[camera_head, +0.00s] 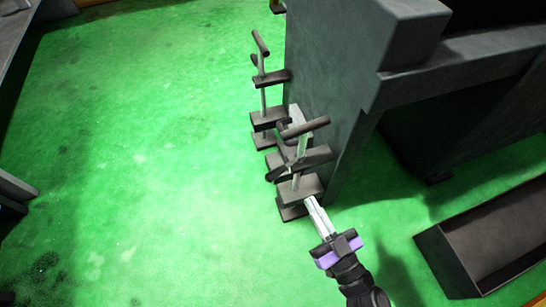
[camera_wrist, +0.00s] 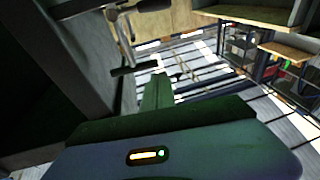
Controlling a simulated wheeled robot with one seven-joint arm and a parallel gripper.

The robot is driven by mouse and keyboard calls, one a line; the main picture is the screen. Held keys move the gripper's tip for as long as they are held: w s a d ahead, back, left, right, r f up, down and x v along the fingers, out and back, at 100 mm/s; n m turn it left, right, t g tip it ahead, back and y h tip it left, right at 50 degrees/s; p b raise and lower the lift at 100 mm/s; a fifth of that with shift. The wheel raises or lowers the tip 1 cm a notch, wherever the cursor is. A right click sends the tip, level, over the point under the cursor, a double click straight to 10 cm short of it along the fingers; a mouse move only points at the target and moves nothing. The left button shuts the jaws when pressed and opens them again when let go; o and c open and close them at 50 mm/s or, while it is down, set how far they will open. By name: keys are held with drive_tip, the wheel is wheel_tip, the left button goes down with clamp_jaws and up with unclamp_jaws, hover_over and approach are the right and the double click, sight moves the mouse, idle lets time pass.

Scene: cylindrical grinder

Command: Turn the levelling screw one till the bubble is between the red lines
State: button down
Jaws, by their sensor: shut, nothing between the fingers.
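My gripper (camera_head: 309,200) is at the lower middle of the head view, its pale fingers pointing up and left, shut and empty. In the wrist view its closed fingers (camera_wrist: 157,92) point away from the camera. The near levelling screw, with a dark T-handle (camera_head: 305,128), stands just above the fingertips beside the machine; in the wrist view a dark handle bar (camera_wrist: 135,68) is left of the fingers. A second levelling screw (camera_head: 261,44) stands farther back. No marking shows which is screw one. I cannot make out the bubble or red lines.
The grey grinder body (camera_head: 330,70) rises right beside the screws. A dark open trough (camera_head: 447,262) lies at the lower right. The green floor (camera_head: 150,150) on the left is clear. Shelving (camera_wrist: 250,50) stands in the wrist view's background.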

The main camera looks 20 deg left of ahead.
drive_tip(key=d+r+b+x, duration=0.1)
drive_tip(key=b+x, duration=0.2)
drive_tip(key=x, duration=1.2)
drive_tip(key=shift+w+r+m+h, duration=0.2)
drive_tip(key=shift+r+m+h, duration=0.1)
drive_tip(key=shift+p+x, duration=0.55)
drive_tip(key=shift+x, duration=0.2)
drive_tip(key=shift+s+t, duration=0.15)
drive_tip(key=shift+t, duration=0.15)
